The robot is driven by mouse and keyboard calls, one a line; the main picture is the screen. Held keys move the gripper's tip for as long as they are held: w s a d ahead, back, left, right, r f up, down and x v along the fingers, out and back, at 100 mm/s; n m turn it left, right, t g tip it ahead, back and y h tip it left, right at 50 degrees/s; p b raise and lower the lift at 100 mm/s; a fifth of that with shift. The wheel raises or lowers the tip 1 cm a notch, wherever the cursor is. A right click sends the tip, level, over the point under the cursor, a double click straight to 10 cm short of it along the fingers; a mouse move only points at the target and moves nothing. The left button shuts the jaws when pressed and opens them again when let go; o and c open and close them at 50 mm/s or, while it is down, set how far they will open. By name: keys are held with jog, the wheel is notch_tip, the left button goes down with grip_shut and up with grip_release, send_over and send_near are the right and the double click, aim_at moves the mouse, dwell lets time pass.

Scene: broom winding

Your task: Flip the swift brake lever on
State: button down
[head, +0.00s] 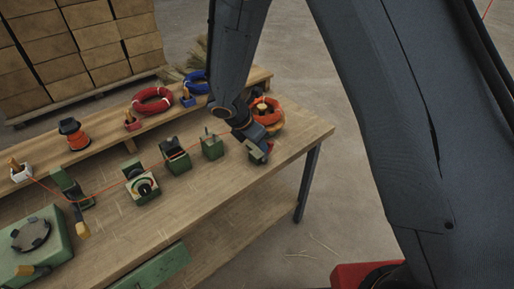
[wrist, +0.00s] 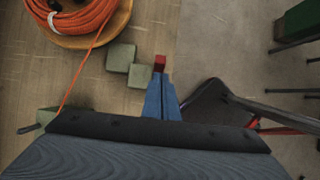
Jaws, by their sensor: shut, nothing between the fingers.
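The swift (head: 265,112) is a wooden disc with an orange twine coil at the right end of the bench, and it also shows at the top left of the wrist view (wrist: 80,40). Beside it are two small green blocks (wrist: 130,66). A small red piece (wrist: 160,63), seemingly the brake lever's end, shows just beyond my fingertips. My gripper (wrist: 160,88) has blue fingers that are shut and empty; in the head view it is low at the bench's right edge (head: 258,153). Whether it touches the red piece, and the lever's position, I cannot tell.
An orange strand runs left along the bench (head: 225,180) past several green fixtures, including one with a dial (head: 143,187). Red (head: 152,101) and blue (head: 196,82) coils lie on the rear shelf. Open floor lies right of the bench.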

jog(key=shift+r, duration=0.1)
jog(key=shift+r+p, duration=0.7)
jog(key=shift+p, duration=0.05)
jog(key=shift+s+a, duration=0.1)
notch_tip(320, 180, up, 12)
jog(key=shift+s+a+f+b, duration=0.15)
jog(key=shift+a+f+b, duration=0.05)
jog(key=shift+b, duration=0.1)
dwell(0.4)
